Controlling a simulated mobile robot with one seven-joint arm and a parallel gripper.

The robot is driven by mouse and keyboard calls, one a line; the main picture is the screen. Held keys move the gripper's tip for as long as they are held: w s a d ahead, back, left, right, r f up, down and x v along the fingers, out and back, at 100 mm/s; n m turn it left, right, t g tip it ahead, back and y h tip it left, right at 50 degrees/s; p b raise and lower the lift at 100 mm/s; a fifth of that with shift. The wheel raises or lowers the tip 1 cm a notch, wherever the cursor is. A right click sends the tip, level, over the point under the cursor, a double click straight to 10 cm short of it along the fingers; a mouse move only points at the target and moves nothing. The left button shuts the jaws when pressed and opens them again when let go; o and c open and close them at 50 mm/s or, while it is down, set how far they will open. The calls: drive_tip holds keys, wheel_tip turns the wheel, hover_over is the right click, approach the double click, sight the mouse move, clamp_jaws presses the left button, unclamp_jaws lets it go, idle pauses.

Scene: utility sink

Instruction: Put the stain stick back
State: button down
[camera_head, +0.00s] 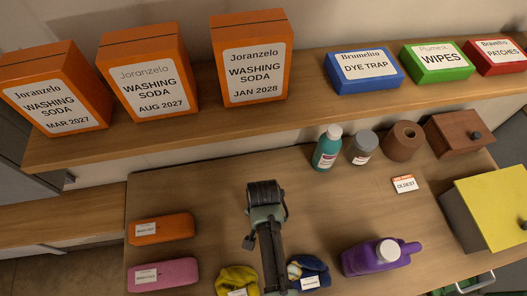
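My gripper (266,196) hangs over the middle of the wooden counter (335,215), seen from above and behind. Its fingers are hidden under its body, so I cannot see whether they are open or hold anything. I cannot pick out a stain stick in this view. An orange pouch (162,228) and a pink pouch (163,274) lie at the left of the counter, with labels too small to read. A teal bottle with a white cap (327,150) stands at the back, right of my gripper.
Orange washing soda boxes (253,55) and smaller blue (365,70), green (437,62) and red boxes (497,56) stand on the shelf. A grey-lidded jar (362,149), brown roll (403,141), wooden box (457,134), yellow-topped box (492,205), purple jug (376,257) and cloth bundles (237,281) surround clear counter.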

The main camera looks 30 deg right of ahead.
drive_tip(key=shift+f, duration=0.15)
drive_tip(key=shift+c, duration=1.8)
unclamp_jaws()
wheel_tip(320, 180, up, 12)
drive_tip(key=shift+r, duration=0.2)
